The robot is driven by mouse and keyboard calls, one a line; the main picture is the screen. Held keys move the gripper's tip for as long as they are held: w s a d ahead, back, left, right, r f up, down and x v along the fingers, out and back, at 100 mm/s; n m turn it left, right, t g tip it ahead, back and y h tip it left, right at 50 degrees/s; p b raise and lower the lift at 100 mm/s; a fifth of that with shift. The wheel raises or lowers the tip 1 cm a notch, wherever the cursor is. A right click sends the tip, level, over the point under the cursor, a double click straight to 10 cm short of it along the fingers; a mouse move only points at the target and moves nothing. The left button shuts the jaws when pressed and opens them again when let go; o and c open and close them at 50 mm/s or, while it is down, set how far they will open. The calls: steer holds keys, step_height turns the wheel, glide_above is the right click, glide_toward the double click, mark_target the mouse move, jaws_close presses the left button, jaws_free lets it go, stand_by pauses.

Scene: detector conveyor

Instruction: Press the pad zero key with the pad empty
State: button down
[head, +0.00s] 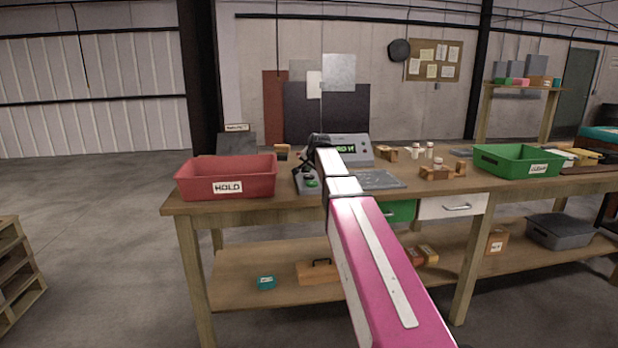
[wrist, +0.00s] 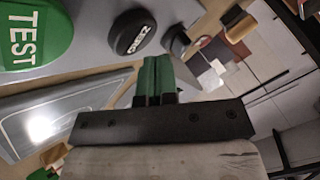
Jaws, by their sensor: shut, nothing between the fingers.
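The black zero key (wrist: 133,32) shows in the wrist view, with small white lettering that is hard to read. My gripper (wrist: 157,62) is shut and empty, its green fingertips just below the key in the picture. I cannot tell whether they touch it. A large green TEST button (wrist: 34,38) is to the left. The pad (head: 375,180) is a grey plate right of my arm in the head view, with nothing seen on it. It also shows in the wrist view (wrist: 75,100). The grey detector box (head: 355,142) has a lit green display, partly hidden by my arm.
A red HOLD bin (head: 228,172) stands at the left end of the bench (head: 270,206). A green bin (head: 518,157) stands to the right. Small wooden blocks (head: 442,172) and white-topped pieces lie between the pad and the green bin. Another dark knob (wrist: 176,40) is beside the zero key.

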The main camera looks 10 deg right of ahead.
mark_target(311, 175)
steer(key=shift+f, duration=0.8)
stand_by(1.5)
steer(key=shift+r, duration=0.8)
steer(key=shift+r, duration=2.5)
